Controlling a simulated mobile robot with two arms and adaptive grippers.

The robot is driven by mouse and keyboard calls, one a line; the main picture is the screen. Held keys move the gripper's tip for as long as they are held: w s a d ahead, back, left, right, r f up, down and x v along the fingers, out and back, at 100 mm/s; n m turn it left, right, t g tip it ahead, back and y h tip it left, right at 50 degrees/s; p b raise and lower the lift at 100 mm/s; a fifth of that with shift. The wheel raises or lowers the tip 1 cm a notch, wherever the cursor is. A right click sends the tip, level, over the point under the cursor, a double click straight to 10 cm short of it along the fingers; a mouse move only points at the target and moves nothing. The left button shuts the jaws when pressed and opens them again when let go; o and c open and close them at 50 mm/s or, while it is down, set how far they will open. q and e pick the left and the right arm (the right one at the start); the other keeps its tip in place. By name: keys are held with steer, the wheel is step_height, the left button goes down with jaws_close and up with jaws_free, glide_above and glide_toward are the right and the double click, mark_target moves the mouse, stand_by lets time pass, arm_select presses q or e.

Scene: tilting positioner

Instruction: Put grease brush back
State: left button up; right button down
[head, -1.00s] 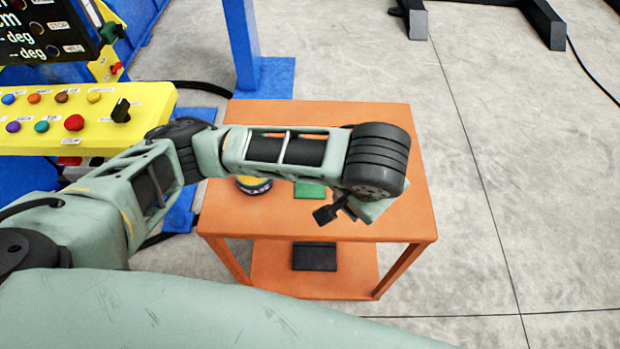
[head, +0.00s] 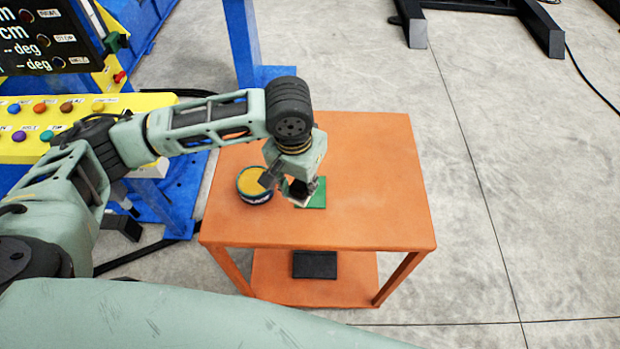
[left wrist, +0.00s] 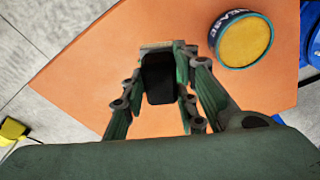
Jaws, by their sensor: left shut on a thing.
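My left gripper (head: 298,196) is over the orange cart, beside the grease tin and above the near left part of a green pad (head: 317,193). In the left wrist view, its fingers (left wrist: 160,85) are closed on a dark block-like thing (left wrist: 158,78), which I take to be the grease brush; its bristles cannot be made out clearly. The grease tin (head: 255,184), round and dark-sided with yellow grease, stands left of the gripper. It also shows in the left wrist view (left wrist: 243,42). Whether the brush touches the pad is hidden. My right gripper is not in view.
The orange cart top (head: 375,200) is clear on its right side. A black flat thing (head: 314,264) lies on its lower shelf. A yellow button panel (head: 40,140) and a blue post (head: 242,40) stand to the left and behind.

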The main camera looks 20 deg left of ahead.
arm_select(q)
steer(key=w+f, duration=0.1)
steer(key=w, duration=0.1)
steer(key=w+f, duration=0.1)
steer(key=w, duration=0.1)
steer(key=w+f+p, duration=0.1)
steer(key=w, duration=0.1)
steer(key=shift+f, duration=0.3)
step_height(320, 180, down, 4)
steer(key=shift+w+f+p, duration=0.1)
steer(key=shift+p, duration=0.45)
steer(key=o, duration=1.1)
steer(key=shift+o, duration=0.2)
step_height(320, 180, up, 12)
steer(key=s+b, duration=0.1)
steer(key=shift+s+b, duration=0.25)
steer(key=shift+b, duration=0.15)
steer(key=shift+a, duration=0.15)
